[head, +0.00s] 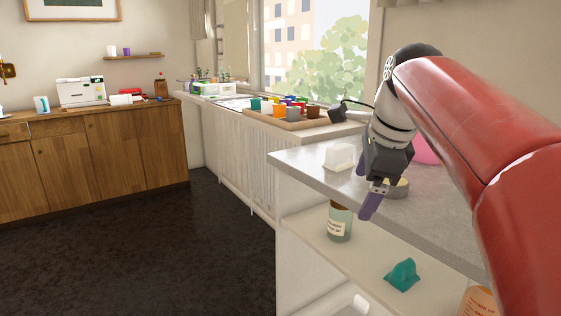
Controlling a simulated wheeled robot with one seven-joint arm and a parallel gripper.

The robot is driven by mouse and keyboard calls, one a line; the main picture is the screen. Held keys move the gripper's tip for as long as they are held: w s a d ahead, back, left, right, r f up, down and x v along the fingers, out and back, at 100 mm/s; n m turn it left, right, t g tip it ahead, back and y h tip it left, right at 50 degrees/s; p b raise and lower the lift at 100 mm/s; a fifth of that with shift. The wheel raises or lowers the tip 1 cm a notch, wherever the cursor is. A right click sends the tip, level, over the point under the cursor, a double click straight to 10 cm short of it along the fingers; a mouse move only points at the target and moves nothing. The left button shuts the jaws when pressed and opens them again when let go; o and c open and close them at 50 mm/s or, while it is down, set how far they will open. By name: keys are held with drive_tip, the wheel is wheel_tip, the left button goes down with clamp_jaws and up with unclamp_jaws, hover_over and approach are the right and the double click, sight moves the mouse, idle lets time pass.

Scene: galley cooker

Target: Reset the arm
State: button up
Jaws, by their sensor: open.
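My gripper (371,200) hangs at the end of my red arm, in the right half of the head view. It points downward, in front of the near edge of the grey countertop (310,163). Its purple fingertips show, and I see nothing held between them. A shallow round tin (398,188) sits on the countertop just behind and right of the fingers. A white block-like item (340,157) stands on the countertop left of the gripper. My arm hides part of a pink rounded thing (426,150) behind the wrist.
Below the countertop, a shelf (310,222) holds a labelled jar (340,222), a teal item (402,275) and a partly cut-off orange labelled item (478,301). A tray (290,124) of coloured cups lies by the window. The dark floor (150,250) at left is clear.

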drive_tip(key=s+f+n+t+h, duration=0.1)
drive_tip(key=s+f+n, duration=1.8)
drive_tip(key=f, duration=0.2)
drive_tip(key=shift+d+f+n+h, duration=0.15)
drive_tip(key=shift+d+n+h, duration=0.05)
drive_tip(key=shift+n+h, duration=0.1)
